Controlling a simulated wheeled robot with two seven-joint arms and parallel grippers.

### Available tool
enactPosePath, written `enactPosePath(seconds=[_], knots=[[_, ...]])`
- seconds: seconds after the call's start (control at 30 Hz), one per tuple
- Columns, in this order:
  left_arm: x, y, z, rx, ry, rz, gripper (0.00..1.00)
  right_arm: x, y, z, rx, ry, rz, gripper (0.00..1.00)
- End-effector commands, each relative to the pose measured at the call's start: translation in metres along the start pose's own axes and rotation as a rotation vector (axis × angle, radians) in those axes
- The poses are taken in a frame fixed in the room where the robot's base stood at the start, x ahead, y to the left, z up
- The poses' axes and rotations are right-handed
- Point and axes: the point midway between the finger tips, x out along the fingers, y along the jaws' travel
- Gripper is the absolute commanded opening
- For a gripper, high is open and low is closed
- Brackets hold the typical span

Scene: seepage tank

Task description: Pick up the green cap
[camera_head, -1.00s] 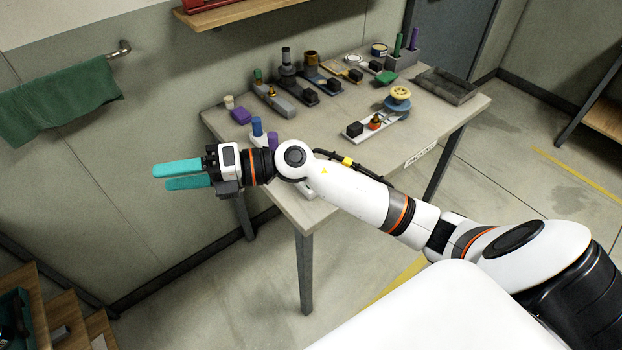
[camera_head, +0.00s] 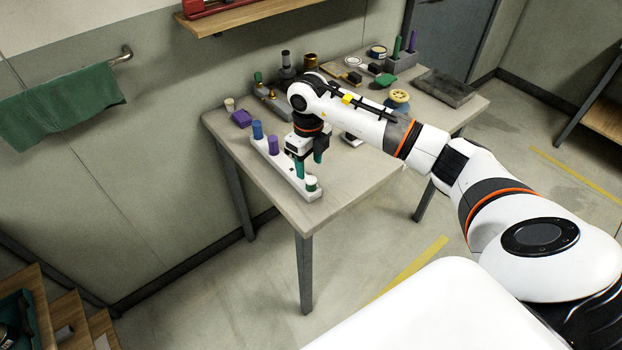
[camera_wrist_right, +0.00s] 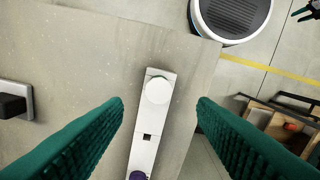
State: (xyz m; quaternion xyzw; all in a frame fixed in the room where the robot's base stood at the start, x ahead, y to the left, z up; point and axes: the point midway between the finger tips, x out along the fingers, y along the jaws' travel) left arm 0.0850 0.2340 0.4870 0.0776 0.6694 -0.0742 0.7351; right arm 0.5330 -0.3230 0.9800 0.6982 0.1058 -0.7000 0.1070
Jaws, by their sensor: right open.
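A cap with a pale top and a green side (camera_head: 312,184) stands upright at the near end of a white rack (camera_head: 312,196) on the table. In the right wrist view its round pale top (camera_wrist_right: 158,89) lies between the two fingers, with a gap on each side. My right gripper (camera_head: 308,168) points down over the near part of the rack, its teal fingers open and empty. In the wrist view the right gripper (camera_wrist_right: 160,103) has its fingers on either side of the rack. My left gripper is not in view.
A blue cap (camera_head: 257,130) and a purple cap (camera_head: 272,145) stand farther along the rack, with a square hole (camera_wrist_right: 147,136) between the purple and pale-topped caps. A grey tray (camera_head: 446,87) lies at the table's right. The table front is clear.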

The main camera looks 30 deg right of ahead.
Motion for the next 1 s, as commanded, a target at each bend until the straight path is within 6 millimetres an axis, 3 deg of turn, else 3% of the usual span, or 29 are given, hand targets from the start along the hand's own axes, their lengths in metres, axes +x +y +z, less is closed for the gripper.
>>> enactPosePath(seconds=[0.23, 0.5, 0.77, 0.87, 1.0], knots=[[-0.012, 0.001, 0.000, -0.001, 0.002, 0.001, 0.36, 0.018, 0.000, 0.002, -0.001, -0.002, -0.003, 0.52], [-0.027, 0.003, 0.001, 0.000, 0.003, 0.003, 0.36, 0.056, 0.001, 0.003, -0.001, 0.000, -0.003, 0.52], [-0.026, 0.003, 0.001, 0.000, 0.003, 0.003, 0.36, 0.061, 0.002, 0.002, -0.002, 0.003, -0.001, 0.52], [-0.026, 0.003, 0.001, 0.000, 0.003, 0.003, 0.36, 0.061, 0.002, 0.002, -0.002, 0.003, -0.001, 0.41], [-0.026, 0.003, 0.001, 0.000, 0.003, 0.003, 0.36, 0.061, 0.002, 0.002, -0.002, 0.003, -0.001, 0.18]])
